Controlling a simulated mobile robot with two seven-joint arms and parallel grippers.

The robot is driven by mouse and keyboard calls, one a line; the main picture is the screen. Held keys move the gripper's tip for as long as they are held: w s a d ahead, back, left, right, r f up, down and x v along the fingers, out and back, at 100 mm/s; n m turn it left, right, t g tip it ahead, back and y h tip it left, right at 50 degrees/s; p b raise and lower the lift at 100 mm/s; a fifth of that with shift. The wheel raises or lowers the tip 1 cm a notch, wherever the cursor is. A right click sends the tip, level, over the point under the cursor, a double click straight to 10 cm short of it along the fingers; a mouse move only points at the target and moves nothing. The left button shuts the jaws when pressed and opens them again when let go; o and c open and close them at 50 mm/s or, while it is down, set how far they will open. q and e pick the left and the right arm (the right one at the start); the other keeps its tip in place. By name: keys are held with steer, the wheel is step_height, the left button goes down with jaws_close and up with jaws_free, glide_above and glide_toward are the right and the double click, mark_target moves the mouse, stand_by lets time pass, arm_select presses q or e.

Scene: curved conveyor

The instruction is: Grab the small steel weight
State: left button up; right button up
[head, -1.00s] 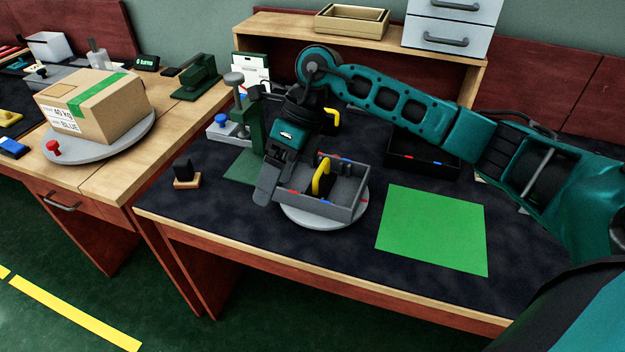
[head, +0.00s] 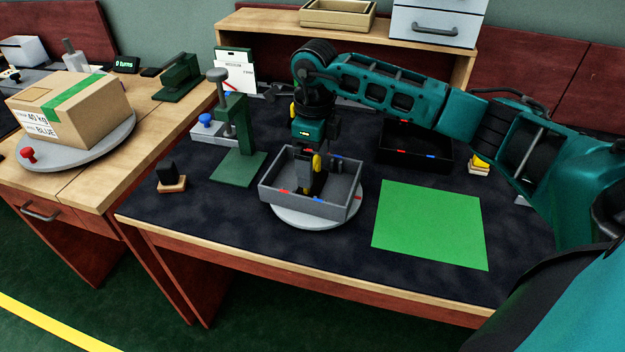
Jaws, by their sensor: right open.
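A grey open tray (head: 345,205) stands on a round light-grey turntable (head: 300,222) on the dark bench top. My right gripper (head: 311,190) points down into the tray, its fingers open. A yellow-handled black item (head: 317,163) in the tray is partly hidden by the gripper. A small dark-grey shape (head: 338,161) shows at the tray's back, right of the gripper; I cannot tell whether it is the small steel weight. The tray's front wall hides its floor. My left gripper is not in view.
A green press (head: 238,140) stands left of the tray, and a black block on a wooden base (head: 170,178) is farther left. A black tray (head: 400,160) lies behind right. A flat green mat (head: 432,225) is clear. A cardboard box (head: 75,112) sits on the left bench.

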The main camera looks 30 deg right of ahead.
step_height(320, 180, down, 5)
steer(key=shift+a+r, duration=0.1)
steer(key=shift+r, duration=0.05)
steer(key=shift+c, duration=0.5)
steer(key=shift+r, duration=0.15)
steer(key=c, duration=1.1)
steer(key=shift+c, duration=0.2)
steer(key=shift+w+r, duration=0.1)
